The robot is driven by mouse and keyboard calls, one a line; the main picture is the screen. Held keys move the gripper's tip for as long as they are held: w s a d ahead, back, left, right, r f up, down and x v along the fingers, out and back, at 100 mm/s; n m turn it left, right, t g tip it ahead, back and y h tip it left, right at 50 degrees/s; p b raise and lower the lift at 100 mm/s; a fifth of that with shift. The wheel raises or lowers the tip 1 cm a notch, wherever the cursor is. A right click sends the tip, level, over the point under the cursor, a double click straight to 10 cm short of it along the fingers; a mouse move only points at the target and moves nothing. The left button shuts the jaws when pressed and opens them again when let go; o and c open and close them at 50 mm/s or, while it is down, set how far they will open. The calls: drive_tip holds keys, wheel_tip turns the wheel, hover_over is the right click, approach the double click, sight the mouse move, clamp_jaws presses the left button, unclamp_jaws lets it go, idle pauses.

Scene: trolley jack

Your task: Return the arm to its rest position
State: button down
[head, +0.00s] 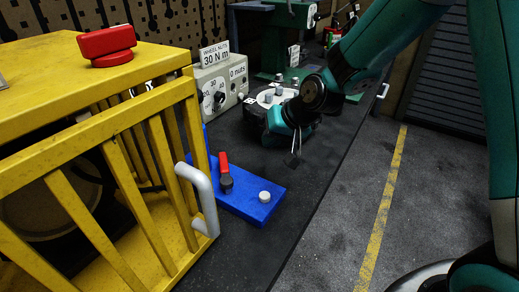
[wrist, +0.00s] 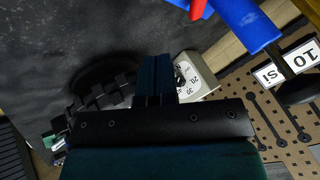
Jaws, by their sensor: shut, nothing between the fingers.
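My gripper (head: 294,160) points down over the dark bench top, to the right of the blue base plate (head: 240,200) and apart from it. Its fingers are together with nothing between them. In the wrist view the shut fingers (wrist: 155,72) show at the centre. My teal arm reaches in from the upper right of the head view, and its wrist hides part of the bench behind it.
A yellow cage (head: 90,125) with a grey handle (head: 199,195) fills the left. A red block (head: 106,44) sits on it. A grey dial box (head: 216,88) stands behind. Open floor with a yellow line (head: 384,205) lies right of the bench.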

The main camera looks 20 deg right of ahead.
drive_tip(key=s+a+r+n+g, duration=0.1)
drive_tip(key=s+r, duration=0.4)
drive_tip(key=s, duration=0.8)
drive_tip(key=s+a+r+n+g, duration=0.1)
drive_tip(key=s+r+n+g, duration=0.3)
drive_tip(key=s, duration=1)
drive_tip(key=r+n, duration=0.2)
drive_tip(key=shift+s+a+n+h, duration=0.2)
drive_tip(key=shift+s+n+h, duration=0.1)
drive_tip(key=shift+h, duration=0.1)
